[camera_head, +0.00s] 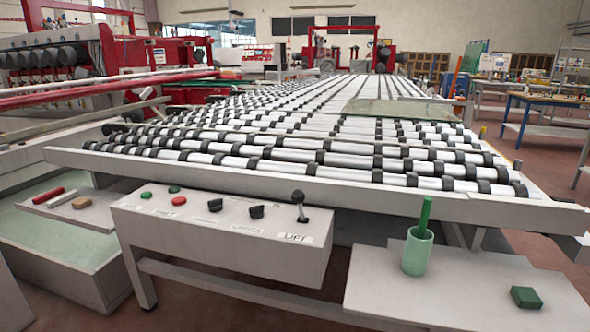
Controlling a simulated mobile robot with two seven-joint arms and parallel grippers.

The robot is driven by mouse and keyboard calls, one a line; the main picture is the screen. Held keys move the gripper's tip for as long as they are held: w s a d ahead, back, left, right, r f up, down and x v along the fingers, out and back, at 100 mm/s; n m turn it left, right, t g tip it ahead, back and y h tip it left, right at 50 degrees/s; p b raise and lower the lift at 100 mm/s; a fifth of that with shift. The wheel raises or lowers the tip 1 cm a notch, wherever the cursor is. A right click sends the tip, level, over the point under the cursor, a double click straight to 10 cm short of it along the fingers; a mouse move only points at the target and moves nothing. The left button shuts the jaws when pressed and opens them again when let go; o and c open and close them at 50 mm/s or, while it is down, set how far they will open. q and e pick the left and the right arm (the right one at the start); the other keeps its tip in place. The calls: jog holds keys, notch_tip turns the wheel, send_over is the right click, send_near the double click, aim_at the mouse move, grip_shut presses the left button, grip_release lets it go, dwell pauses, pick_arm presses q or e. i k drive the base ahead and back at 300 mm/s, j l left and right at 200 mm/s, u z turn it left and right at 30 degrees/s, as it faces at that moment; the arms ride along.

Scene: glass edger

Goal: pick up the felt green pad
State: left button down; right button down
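A small dark green block (525,298), which looks like the felt pad, lies flat near the right front of a white shelf (380,290). It is clear of other things. A pale green cup (417,252) stands upright on the same shelf to its left, with a green stick (425,215) standing in it. Neither of my grippers is in view.
A control box (225,235) with buttons, knobs and a lever (299,205) stands left of the shelf. A long roller conveyor (300,150) runs behind, its front rail (320,188) above the shelf. A left ledge (85,212) holds a red bar and a tan block.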

aim_at(525, 297)
jog(key=z, duration=1.5)
